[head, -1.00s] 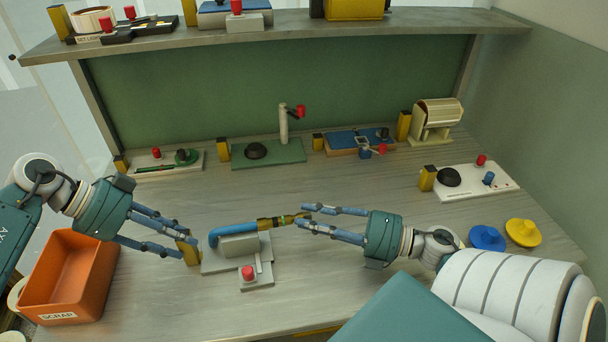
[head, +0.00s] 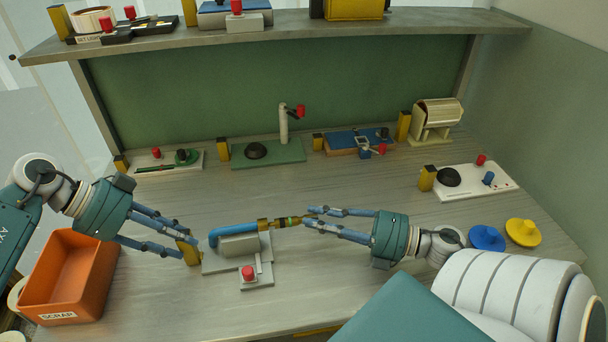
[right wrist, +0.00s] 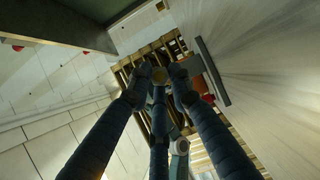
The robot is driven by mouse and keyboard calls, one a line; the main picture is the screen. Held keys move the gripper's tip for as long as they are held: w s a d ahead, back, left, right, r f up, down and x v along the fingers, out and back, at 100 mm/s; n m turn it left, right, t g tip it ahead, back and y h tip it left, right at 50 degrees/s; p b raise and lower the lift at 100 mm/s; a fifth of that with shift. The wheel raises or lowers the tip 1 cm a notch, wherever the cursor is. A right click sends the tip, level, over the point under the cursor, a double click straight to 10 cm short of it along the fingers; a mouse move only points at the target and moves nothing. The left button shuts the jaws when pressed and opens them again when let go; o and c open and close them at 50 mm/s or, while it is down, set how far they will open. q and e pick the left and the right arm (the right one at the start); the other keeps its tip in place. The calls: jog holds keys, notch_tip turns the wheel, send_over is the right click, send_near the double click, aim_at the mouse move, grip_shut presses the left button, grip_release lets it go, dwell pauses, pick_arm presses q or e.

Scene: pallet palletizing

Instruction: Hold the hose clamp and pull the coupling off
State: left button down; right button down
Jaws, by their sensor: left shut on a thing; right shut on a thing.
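The blue hose (head: 228,232) lies along a grey clamp fixture (head: 240,245) on the bench. A brass coupling with dark bands (head: 285,221) extends in line from the hose's right end. My right gripper (head: 309,217) is shut on the coupling's right end. In the right wrist view, a round brass end (right wrist: 160,76) shows between the fingers. My left gripper (head: 186,248) is shut on the yellow upright block (head: 188,254) at the fixture's left side. The fingers partly hide the block and the coupling's tip.
A red knob (head: 248,273) stands on the fixture's front plate. An orange scrap bin (head: 70,275) is at left. Blue (head: 486,238) and yellow (head: 523,232) discs lie at right. Several small stations line the back.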

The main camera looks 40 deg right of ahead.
jog(key=shift+s+d+r, duration=0.1)
jog(key=shift+s+d, duration=0.35)
jog(key=shift+d, duration=0.4)
jog(key=shift+s+d+r, duration=0.1)
jog(key=shift+s+d, duration=0.3)
jog(key=shift+d, duration=0.45)
pick_arm(q)
jog(key=c, duration=1.2)
grip_release()
jog(key=shift+o, duration=0.2)
jog(key=v, duration=1.2)
jog(key=shift+f, duration=0.1)
